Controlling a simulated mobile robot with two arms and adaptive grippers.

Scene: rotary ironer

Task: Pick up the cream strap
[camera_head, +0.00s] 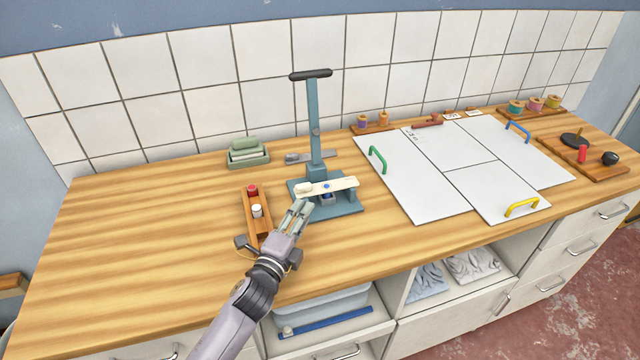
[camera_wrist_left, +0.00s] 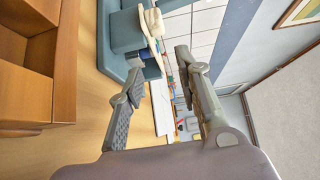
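The cream strap (camera_head: 341,185) lies across the blue-grey press (camera_head: 346,208), with a thicker rounded end at its left and a small blue dot near its middle. My left gripper (camera_head: 300,207) is at the strap's left end, just in front of the press. The left wrist view shows the two fingers (camera_wrist_left: 158,73) apart with nothing held between them. There the strap (camera_wrist_left: 152,24) shows beyond the fingertips, beside the press (camera_wrist_left: 122,32). I cannot tell whether a finger touches it. My right gripper is in neither view.
A wooden rack (camera_head: 249,205) with red and white spools stands left of the press, close to my left wrist. A green tray (camera_head: 248,158) is behind it. White panels (camera_head: 435,200) with coloured handles lie to the right. The counter's left part (camera_head: 130,240) is clear.

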